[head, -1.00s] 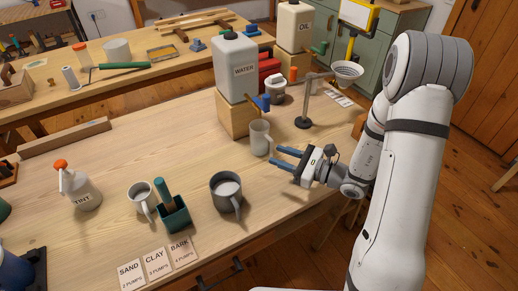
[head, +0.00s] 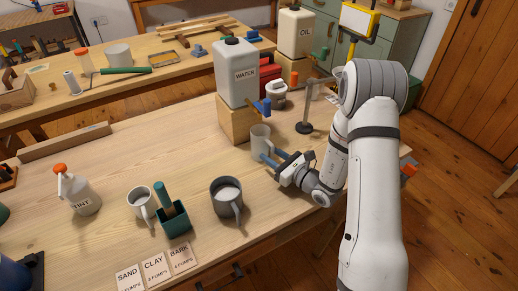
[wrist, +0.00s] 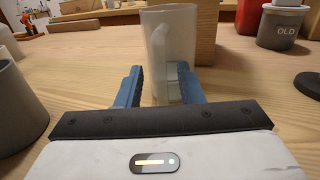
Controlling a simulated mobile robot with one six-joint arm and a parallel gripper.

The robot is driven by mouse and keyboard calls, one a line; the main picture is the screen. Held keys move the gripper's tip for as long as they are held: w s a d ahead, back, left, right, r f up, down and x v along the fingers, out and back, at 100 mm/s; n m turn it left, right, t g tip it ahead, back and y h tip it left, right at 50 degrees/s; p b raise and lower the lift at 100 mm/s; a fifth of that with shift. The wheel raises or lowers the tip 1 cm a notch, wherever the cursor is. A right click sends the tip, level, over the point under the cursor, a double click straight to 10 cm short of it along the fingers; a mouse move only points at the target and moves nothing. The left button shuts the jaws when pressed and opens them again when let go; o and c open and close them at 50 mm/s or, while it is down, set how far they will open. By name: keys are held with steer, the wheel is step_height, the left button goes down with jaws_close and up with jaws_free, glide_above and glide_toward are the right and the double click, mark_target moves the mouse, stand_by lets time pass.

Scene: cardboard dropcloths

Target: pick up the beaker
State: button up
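The beaker (head: 261,142), a pale translucent cup with a handle, stands upright on the workbench in front of the wooden block under the water container. My gripper (head: 272,158) is low over the bench at the beaker's near right side. Its blue fingers are apart in the wrist view (wrist: 159,72), with the beaker's lower part showing between them. The right finger overlaps the beaker's right edge. I cannot tell whether the fingertips touch it or reach past its near wall.
The water container (head: 235,72) stands on its wooden block (head: 238,122) just behind the beaker. A grey mug (head: 226,197) is to the left of my gripper. A metal stand (head: 308,127) and a white-lidded jar (head: 276,94) are behind.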

steer(key=shift+c, duration=0.4)
jaws_close()
steer(key=shift+r, duration=0.1)
stand_by(0.3)
steer(key=shift+r, duration=1.25)
steer(key=v, duration=0.6)
steer(key=b+v, duration=0.1)
steer(key=v, duration=0.4)
steer(key=r+v, duration=0.1)
steer(key=v, duration=0.5)
steer(key=shift+s+d, duration=0.25)
steer(key=shift+d, duration=0.05)
